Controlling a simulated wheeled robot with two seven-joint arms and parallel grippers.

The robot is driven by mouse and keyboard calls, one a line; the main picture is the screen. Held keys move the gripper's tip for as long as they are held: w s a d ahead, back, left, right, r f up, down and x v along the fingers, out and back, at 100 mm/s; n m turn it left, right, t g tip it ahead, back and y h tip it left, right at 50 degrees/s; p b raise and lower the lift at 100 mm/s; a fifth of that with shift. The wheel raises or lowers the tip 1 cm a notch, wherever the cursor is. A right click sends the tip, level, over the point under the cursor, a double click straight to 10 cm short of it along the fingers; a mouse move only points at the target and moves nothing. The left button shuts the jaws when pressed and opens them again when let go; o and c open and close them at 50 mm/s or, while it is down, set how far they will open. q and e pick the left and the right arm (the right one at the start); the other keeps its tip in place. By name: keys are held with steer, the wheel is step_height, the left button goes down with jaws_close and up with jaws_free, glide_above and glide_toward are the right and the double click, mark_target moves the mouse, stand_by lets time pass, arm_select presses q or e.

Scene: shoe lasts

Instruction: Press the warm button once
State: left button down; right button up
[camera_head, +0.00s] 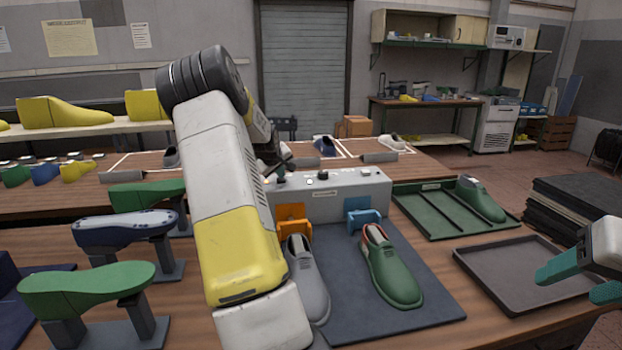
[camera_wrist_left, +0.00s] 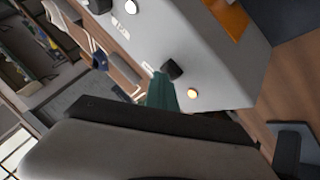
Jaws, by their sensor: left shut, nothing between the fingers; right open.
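A grey control box (camera_head: 345,198) stands at the back of the mat, with buttons and dark knobs on its top. In the left wrist view the box (camera_wrist_left: 215,45) shows a round button with a warm pale glow (camera_wrist_left: 192,93), a black knob (camera_wrist_left: 172,70) and a whiter round button (camera_wrist_left: 131,7). My left gripper (camera_wrist_left: 162,92) is shut and empty, its teal finger over the box's edge beside the glowing button; I cannot tell whether they touch. In the head view my left arm mostly hides this gripper. My right gripper (camera_head: 580,279) is open over the tray at the right.
A grey shoe (camera_head: 307,280) and a green shoe (camera_head: 391,272) lie on the dark mat (camera_head: 390,318), by orange (camera_head: 292,219) and blue (camera_head: 362,217) holders. A green tray (camera_head: 425,212) and an empty dark tray (camera_head: 510,275) are to the right. Shoe lasts on stands (camera_head: 90,285) crowd the left.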

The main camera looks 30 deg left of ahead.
mark_target(281, 180)
arm_select(q)
steer(key=shift+r, duration=0.1)
stand_by(0.3)
steer(key=shift+r, duration=0.8)
steer(key=shift+r, duration=2.5)
